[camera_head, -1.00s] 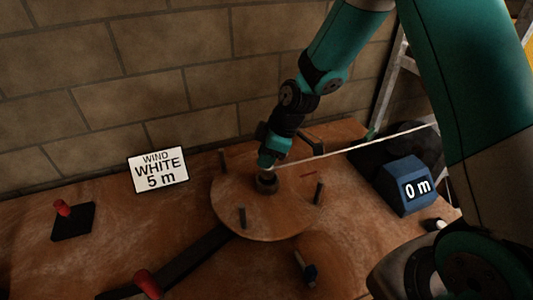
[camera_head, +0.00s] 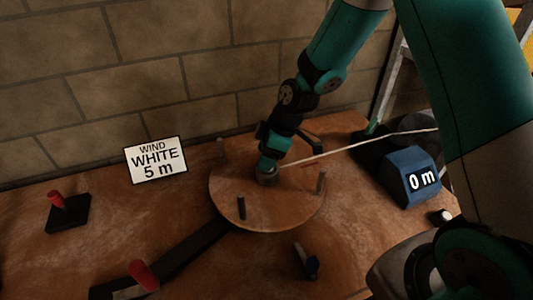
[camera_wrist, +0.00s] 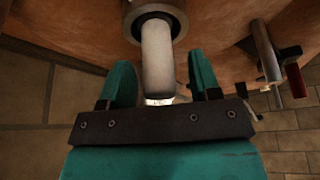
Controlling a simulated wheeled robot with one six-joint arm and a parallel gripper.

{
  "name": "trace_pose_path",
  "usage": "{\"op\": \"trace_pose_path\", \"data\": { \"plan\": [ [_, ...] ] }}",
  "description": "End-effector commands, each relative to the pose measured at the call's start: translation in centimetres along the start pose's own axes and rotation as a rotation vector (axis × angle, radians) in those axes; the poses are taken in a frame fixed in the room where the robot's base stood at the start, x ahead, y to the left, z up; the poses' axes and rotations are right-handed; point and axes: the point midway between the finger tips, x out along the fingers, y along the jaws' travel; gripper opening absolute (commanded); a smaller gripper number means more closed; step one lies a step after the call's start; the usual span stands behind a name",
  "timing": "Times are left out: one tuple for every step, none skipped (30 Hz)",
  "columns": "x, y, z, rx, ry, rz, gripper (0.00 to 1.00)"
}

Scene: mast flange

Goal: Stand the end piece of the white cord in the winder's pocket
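The winder is a round wooden disc (camera_head: 240,215) with upright pegs. Its pocket is a ring-shaped socket (camera_head: 267,180) near the disc's middle; in the wrist view its pale rim (camera_wrist: 178,22) surrounds a dark hole. The white end piece (camera_wrist: 157,60) points into that hole, its far end inside the ring. How deep it sits is hidden. My gripper (camera_wrist: 162,80) has its two teal fingers apart, one on each side of the end piece, with gaps showing. In the head view my gripper (camera_head: 268,165) is right over the pocket. The white cord (camera_head: 360,145) runs from there to the right.
A blue counter (camera_head: 412,178) reading 0 m stands at the right. A sign (camera_head: 156,160) reading "WIND WHITE 5 m" is at the back left. A red-handled part (camera_head: 57,200) on a black base stands left, and a red knob (camera_head: 143,273) on a dark bar in front.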

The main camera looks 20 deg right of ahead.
Motion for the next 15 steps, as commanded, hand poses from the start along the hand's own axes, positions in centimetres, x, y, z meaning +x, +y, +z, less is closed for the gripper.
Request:
{"op": "trace_pose_path", "data": {
  "plan": [
    [0.0,0.0,0.0,0.0,0.0,0.0,0.57],
    [0.0,0.0,0.0,0.0,0.0,0.0,0.57],
    [0.0,0.0,0.0,0.0,-0.001,-0.001,0.57],
    [0.0,0.0,0.0,0.0,-0.001,0.0,0.57],
    [-0.1,0.0,0.0,0.0,-0.001,0.0,0.57],
    [-0.2,0.0,0.0,0.0,0.0,0.0,0.57],
    [-0.4,0.0,0.0,0.001,0.0,0.001,0.57],
    [-0.6,0.1,0.0,0.001,0.0,0.001,0.57],
    [-1.1,0.1,0.0,0.001,0.001,0.003,0.57],
    [-1.5,0.1,0.0,0.001,0.002,0.004,0.57],
    [-2.0,0.1,0.0,0.001,0.002,0.004,0.57],
    [-2.8,0.1,0.0,0.0,0.003,0.005,0.57],
    [-3.5,0.1,0.0,0.0,0.003,0.006,0.57],
    [-4.2,0.2,0.0,0.0,0.003,0.007,0.57],
    [-5.3,0.2,0.0,0.001,0.003,0.008,0.57]
  ]
}}
